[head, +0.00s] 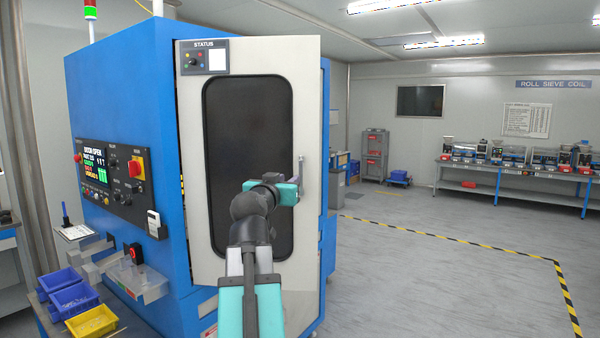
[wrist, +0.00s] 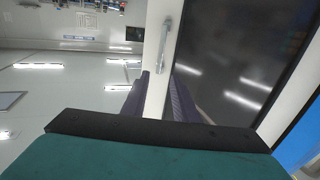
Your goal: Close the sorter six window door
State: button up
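The window door (head: 307,100) of the blue sorter is a white panel with a dark rounded window (head: 247,130). It stands ajar, and the machine's screen (head: 92,165) reads "DOOR OPEN". A vertical metal handle (head: 301,172) is on the door's right side. My gripper (head: 296,187) is in front of the door close to the handle's lower end. In the wrist view, my gripper (wrist: 161,96) is open, its two fingers spread on either side of the door's white frame strip as seen, with the handle (wrist: 166,45) just beyond. I cannot tell whether the fingers touch the door.
The sorter's blue cabinet (head: 120,100) carries a control panel on its left side. Blue and yellow bins (head: 92,322) stand at the lower left. Open grey floor (head: 440,260) with yellow-black tape lies to the right. A bench (head: 520,180) with equipment is at the back right.

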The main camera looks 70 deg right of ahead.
aim_at(301, 170)
jog(key=d+p, duration=0.1)
jog(key=d, duration=0.3)
jog(key=d+p, duration=0.2)
jog(key=d, duration=0.2)
jog(key=w+d+p, duration=0.1)
jog(key=d, duration=0.4)
jog(key=shift+w, duration=0.1)
grip_shut()
dwell(1.4)
